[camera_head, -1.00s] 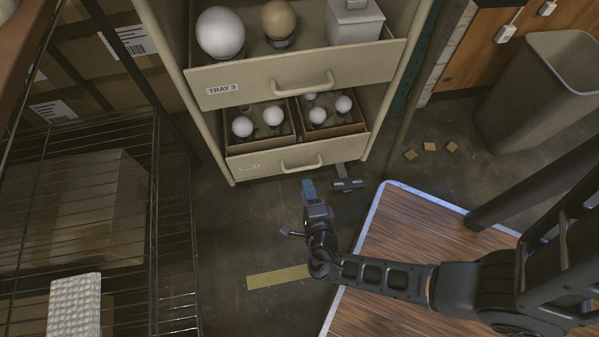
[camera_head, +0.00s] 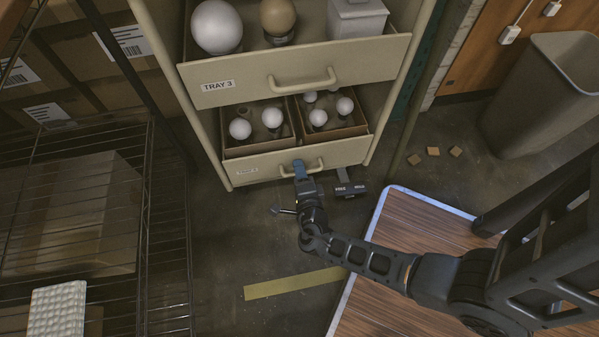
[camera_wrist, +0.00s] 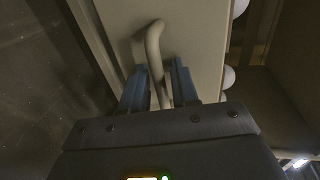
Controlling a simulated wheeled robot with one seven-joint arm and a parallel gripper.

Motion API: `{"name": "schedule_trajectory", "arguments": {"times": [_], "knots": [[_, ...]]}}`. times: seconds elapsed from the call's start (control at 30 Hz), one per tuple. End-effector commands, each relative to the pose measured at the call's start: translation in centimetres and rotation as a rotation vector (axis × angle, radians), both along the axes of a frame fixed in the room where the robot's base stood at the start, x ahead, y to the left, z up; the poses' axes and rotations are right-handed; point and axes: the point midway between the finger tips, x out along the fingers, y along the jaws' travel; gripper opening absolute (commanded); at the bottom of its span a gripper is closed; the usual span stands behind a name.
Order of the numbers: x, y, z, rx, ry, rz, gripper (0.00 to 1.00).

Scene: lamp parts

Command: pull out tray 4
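Tray 4 (camera_head: 262,167) is the lowest cream drawer of the cabinet; its small label is too blurred to read. Its curved bar handle (camera_head: 318,165) is on the front, and two cardboard boxes with white bulbs sit inside. My gripper (camera_head: 300,168) is at the left part of this handle. In the wrist view the handle (camera_wrist: 155,50) runs between the two blue fingers of my gripper (camera_wrist: 160,85). The fingers are apart, with a gap showing beside the bar. The fingertips partly hide the handle in the head view.
Tray 3 (camera_head: 225,87) is pulled out above, holding two globes and a pale box. A dark tool-like object (camera_head: 349,189) lies on the floor just right of my gripper. A wire rack (camera_head: 165,240) stands at left, a wood platform (camera_head: 420,235) at right. Floor before the cabinet is mostly clear.

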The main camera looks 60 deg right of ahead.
Motion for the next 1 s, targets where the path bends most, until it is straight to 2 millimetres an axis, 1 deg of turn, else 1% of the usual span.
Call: {"name": "schedule_trajectory", "arguments": {"times": [0.07,0.37,0.83,1.0], "knots": [[0.0,0.01,0.02,0.0,0.0,0.0,0.29],[-0.01,0.04,0.01,0.0,0.0,0.001,0.0],[-0.02,0.09,0.01,0.0,0.0,0.001,0.0],[0.03,0.79,0.12,0.001,0.001,0.004,0.0]]}}
